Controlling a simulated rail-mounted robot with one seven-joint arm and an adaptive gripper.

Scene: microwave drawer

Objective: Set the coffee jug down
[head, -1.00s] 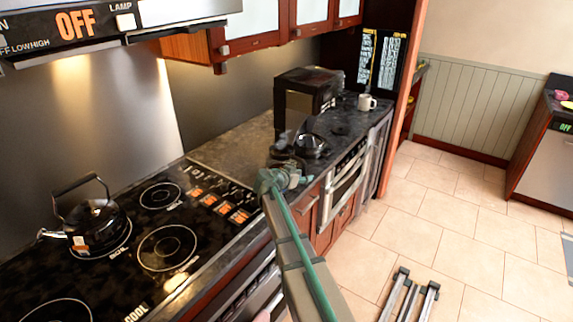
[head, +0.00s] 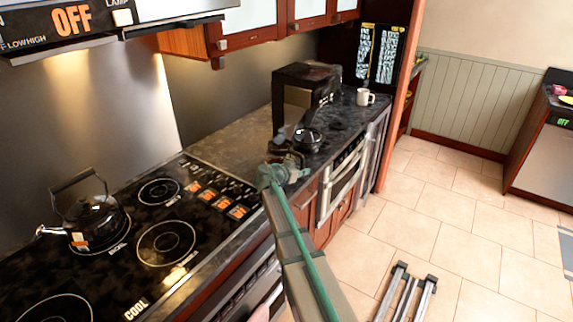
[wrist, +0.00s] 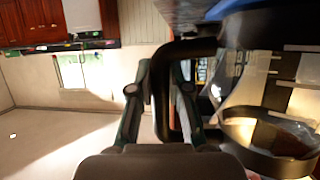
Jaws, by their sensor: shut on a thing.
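The coffee jug (wrist: 272,130) fills the right of the wrist view, with clear glass, dark bands and brown liquid inside. Its black handle stands between the two fingers of my gripper (wrist: 163,88), which is shut on it. In the head view my gripper (head: 292,161) is at the front edge of the dark counter (head: 228,149), in front of the coffee maker (head: 303,88). A dark, round, shiny shape just beyond it looks like the jug (head: 308,139). I cannot tell whether the jug's base touches the counter.
A white mug (head: 364,97) stands on the counter right of the coffee maker. The stovetop (head: 165,243) with a black kettle (head: 95,222) is at left. Wall cabinets (head: 245,38) hang above. An oven front (head: 343,178) lies below the counter; the tiled floor (head: 440,215) is open.

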